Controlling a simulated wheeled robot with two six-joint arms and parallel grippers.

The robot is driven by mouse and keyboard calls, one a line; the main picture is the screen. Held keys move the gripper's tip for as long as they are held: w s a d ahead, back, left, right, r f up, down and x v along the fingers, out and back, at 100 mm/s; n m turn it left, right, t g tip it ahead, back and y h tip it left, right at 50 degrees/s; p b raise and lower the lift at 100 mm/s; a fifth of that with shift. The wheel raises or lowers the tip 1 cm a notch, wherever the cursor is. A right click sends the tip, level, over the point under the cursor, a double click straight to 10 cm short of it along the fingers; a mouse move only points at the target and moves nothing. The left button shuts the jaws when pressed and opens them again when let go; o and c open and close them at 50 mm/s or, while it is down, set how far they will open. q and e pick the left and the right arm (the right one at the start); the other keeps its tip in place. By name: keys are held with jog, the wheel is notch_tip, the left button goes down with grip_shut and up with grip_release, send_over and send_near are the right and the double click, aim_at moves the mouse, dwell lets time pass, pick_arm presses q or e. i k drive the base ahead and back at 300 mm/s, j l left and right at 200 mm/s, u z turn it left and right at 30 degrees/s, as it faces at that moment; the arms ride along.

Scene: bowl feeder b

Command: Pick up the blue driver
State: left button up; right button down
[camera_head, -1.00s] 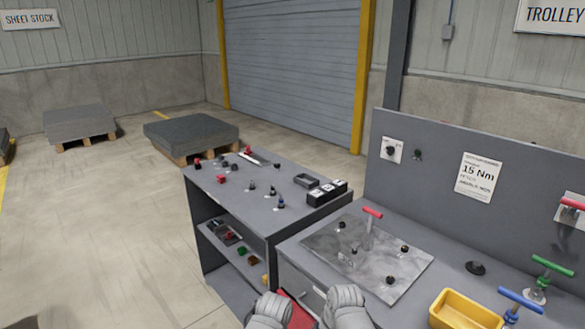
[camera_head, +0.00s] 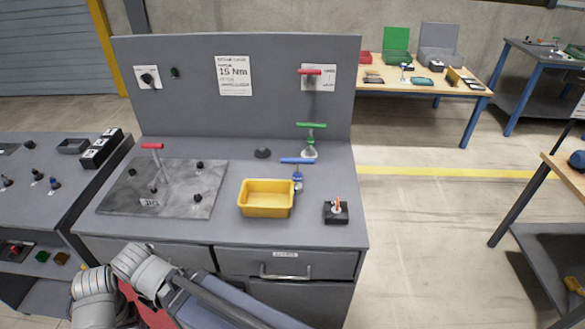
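The blue driver (camera_head: 297,161) is a T-handled tool standing upright on the grey workbench, right of centre. Parts of my arms show at the lower left, in front of the bench and well away from the driver. Neither of my grippers can be made out in this view.
A yellow bin (camera_head: 266,198) stands in front of the driver, a green driver (camera_head: 311,126) behind it. A red driver (camera_head: 310,72) is at the back panel, another red driver (camera_head: 152,147) at the metal plate (camera_head: 120,199). A black block (camera_head: 335,212) sits front right.

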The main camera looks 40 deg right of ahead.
aim_at(297, 174)
jog(key=z, duration=1.6)
